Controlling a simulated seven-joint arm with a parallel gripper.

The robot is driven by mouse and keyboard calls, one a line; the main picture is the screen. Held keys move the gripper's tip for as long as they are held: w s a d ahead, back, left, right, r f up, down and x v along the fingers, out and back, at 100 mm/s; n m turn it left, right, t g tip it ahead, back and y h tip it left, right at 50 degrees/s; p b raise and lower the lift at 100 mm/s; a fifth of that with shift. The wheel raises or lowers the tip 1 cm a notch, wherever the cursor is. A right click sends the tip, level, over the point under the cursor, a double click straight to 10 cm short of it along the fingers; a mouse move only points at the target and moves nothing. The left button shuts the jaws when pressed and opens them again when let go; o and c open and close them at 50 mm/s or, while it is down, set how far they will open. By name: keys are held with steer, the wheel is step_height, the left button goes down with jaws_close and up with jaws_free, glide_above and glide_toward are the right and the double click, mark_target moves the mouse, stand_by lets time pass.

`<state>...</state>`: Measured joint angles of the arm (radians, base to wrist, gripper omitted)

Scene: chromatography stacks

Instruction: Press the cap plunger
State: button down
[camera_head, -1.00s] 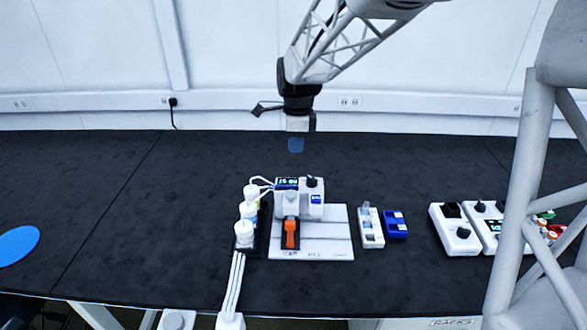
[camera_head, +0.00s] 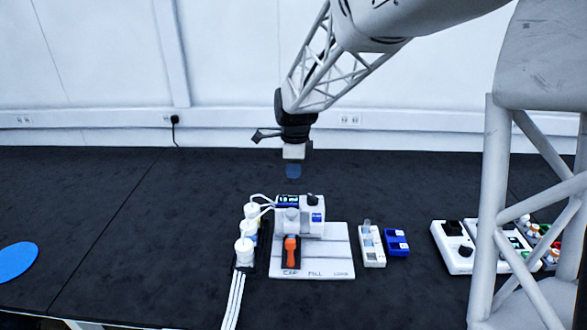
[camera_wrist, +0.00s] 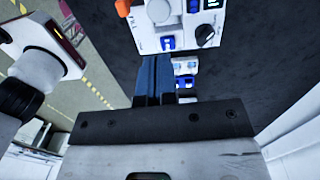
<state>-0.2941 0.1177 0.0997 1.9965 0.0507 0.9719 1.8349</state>
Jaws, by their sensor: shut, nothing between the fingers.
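A white station (camera_head: 316,226) stands on a white base plate (camera_head: 325,262) on the black bench. It has a small display (camera_head: 288,199), a black knob (camera_head: 312,200), a round white cap-like part (camera_head: 291,216) on its front and an orange lever (camera_head: 290,250) below that. I cannot tell for certain which part is the cap plunger. My gripper (camera_head: 293,172) hangs above and behind the station, apart from it, with blue fingers together and empty. The wrist view shows the shut fingers (camera_wrist: 154,82) and the station's white housing (camera_wrist: 175,30) beyond them.
White-capped bottles (camera_head: 246,250) with tubes stand close left of the station. A white holder (camera_head: 371,246) and a blue block (camera_head: 397,242) lie to its right. A white control box (camera_head: 452,250) is farther right. A blue disc (camera_head: 17,261) lies far left; bench between is clear.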

mark_target(293, 211)
steer(key=f, duration=1.1)
steer(key=shift+s+a+f, duration=0.15)
steer(key=shift+s+f, duration=0.2)
steer(key=shift+f, duration=0.1)
steer(key=shift+f, duration=1)
step_height(293, 211, up, 14)
steer(key=shift+w+d+r, duration=0.15)
steer(key=shift+w+d, duration=0.05)
steer(key=shift+w, duration=0.25)
stand_by(0.3)
